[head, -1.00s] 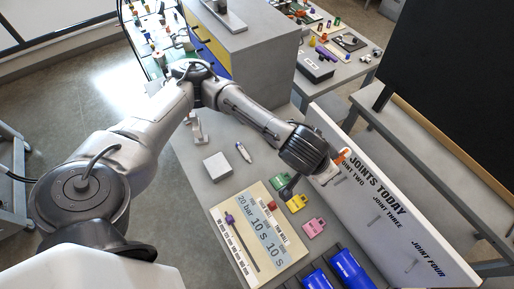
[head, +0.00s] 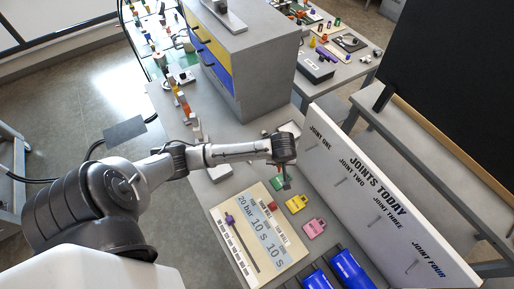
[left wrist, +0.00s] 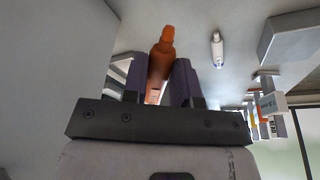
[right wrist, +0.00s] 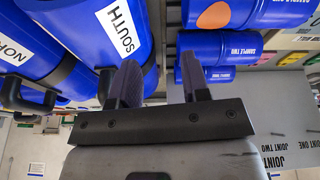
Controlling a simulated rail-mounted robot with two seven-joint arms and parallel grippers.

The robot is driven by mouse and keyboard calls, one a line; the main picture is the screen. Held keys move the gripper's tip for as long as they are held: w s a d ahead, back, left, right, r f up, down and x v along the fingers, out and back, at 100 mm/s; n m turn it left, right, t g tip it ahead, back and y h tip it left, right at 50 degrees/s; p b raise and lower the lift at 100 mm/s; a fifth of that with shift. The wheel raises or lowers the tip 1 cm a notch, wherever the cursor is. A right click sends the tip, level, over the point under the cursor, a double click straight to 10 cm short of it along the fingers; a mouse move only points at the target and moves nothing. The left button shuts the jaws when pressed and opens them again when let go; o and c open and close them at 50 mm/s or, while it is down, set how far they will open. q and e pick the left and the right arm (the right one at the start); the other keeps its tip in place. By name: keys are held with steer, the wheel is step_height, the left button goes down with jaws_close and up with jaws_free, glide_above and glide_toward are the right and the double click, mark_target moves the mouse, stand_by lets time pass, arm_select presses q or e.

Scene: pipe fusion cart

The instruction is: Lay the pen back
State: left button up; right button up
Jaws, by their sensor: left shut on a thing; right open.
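My left gripper (left wrist: 159,80) is shut on an orange pen (left wrist: 160,52), which points away from the hand in the left wrist view. In the head view the left gripper (head: 287,184) hangs downward near the green tag, beside the white board; the pen cannot be made out there. A white, blue-tipped pen-like object (left wrist: 217,48) lies on the grey bench in the left wrist view; my arm hides it in the head view. My right gripper (left wrist: 0,0) is not in that view; in the right wrist view my right gripper (right wrist: 160,85) is open and empty, near blue cylinders.
The white "JOINTS TODAY" board (head: 385,205) stands along the bench's right side. Green (head: 278,182), yellow (head: 296,203) and pink (head: 314,228) tags lie beside a beige panel (head: 233,205). Blue cylinders (head: 350,268) lie in front. A grey cabinet (head: 262,60) stands behind.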

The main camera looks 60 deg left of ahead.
arm_select(q)
steer(key=a+f+n+g+h, duration=0.1)
steer(key=a+n, duration=0.6)
steer(key=a, duration=0.8)
steer(key=shift+w+a+f+g+h, duration=0.2)
steer(key=shift+f+g+h, duration=0.2)
steer(key=shift+f+h, duration=0.4)
steer(key=shift+f, duration=0.1)
